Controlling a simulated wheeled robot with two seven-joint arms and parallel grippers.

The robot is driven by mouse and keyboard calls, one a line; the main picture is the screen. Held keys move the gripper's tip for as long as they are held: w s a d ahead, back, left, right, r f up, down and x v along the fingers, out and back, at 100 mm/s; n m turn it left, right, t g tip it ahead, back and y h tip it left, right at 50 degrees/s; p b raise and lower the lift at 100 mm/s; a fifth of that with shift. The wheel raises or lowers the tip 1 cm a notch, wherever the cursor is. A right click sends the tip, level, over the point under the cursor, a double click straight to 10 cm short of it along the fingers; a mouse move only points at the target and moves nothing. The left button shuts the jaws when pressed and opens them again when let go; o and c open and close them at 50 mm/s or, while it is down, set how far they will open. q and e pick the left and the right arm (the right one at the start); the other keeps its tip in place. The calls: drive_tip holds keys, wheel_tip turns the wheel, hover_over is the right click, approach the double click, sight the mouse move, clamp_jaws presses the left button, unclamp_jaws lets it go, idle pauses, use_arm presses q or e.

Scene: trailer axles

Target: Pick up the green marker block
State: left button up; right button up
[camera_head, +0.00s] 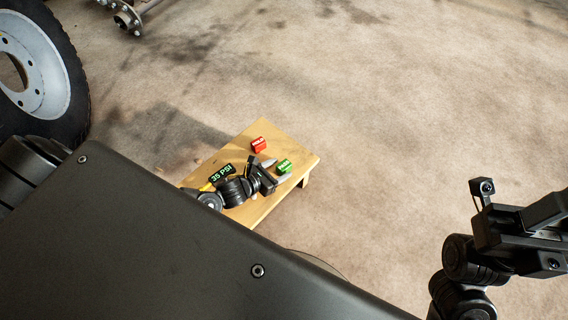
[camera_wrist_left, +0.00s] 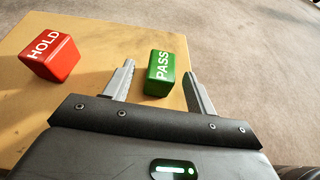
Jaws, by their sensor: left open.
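The green marker block, marked PASS, sits on a low wooden table (camera_head: 225,160) near its right edge in the head view (camera_head: 284,166). In the left wrist view the green block (camera_wrist_left: 160,72) lies between the fingertips, with a gap on each side; the gap to the left finger looks wider. My left gripper (camera_head: 276,170) is open and empty, low over the table at the block. It also shows in the left wrist view (camera_wrist_left: 159,70). My right arm (camera_head: 510,235) is at the right of the head view; its fingers cannot be made out.
A red block marked HOLD (camera_head: 259,144) stands on the table left of the green one, also in the left wrist view (camera_wrist_left: 50,57). A dark gauge reading 35 PSI (camera_head: 221,174) lies beside my left wrist. A large wheel (camera_head: 45,70) stands at far left. The floor to the right is clear.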

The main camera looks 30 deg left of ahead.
sight(288, 164)
use_arm(q)
drive_tip(key=b+x, duration=0.2)
drive_tip(key=x, duration=0.2)
drive_tip(key=shift+w+d+b, duration=0.25)
drive_tip(key=shift+w+b, duration=0.2)
drive_tip(key=shift+w, duration=0.05)
drive_tip(key=shift+c, duration=0.3)
drive_tip(key=c, duration=1)
